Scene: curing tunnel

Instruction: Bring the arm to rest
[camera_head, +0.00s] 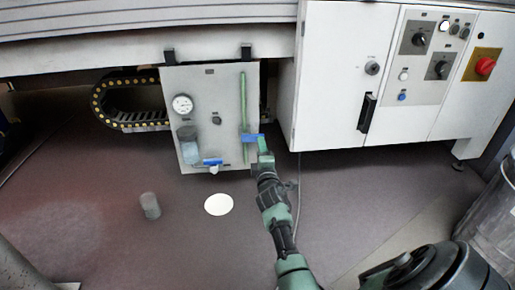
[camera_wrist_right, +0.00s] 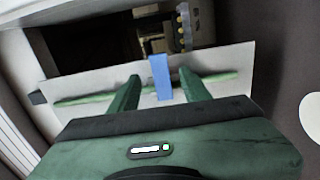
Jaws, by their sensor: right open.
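My right arm reaches up from the bottom of the head view to a grey panel (camera_head: 222,95) that hangs below the machine. My right gripper (camera_head: 261,144) is at a blue lever (camera_head: 250,137) on the panel's green vertical pipe (camera_head: 243,95). In the right wrist view, my gripper (camera_wrist_right: 159,82) is open. Its two green fingers stand either side of the blue lever (camera_wrist_right: 161,76), with a visible gap on both sides. The green pipe (camera_wrist_right: 222,77) runs across behind the fingers. My left gripper is not in view.
The panel carries a gauge (camera_head: 182,104) and a second blue handle (camera_head: 211,162) low down. A white control cabinet (camera_head: 335,80) stands to the right. A grey cylinder (camera_head: 150,206) and a white disc (camera_head: 218,204) are on the floor. A grey drum (camera_head: 495,220) stands far right.

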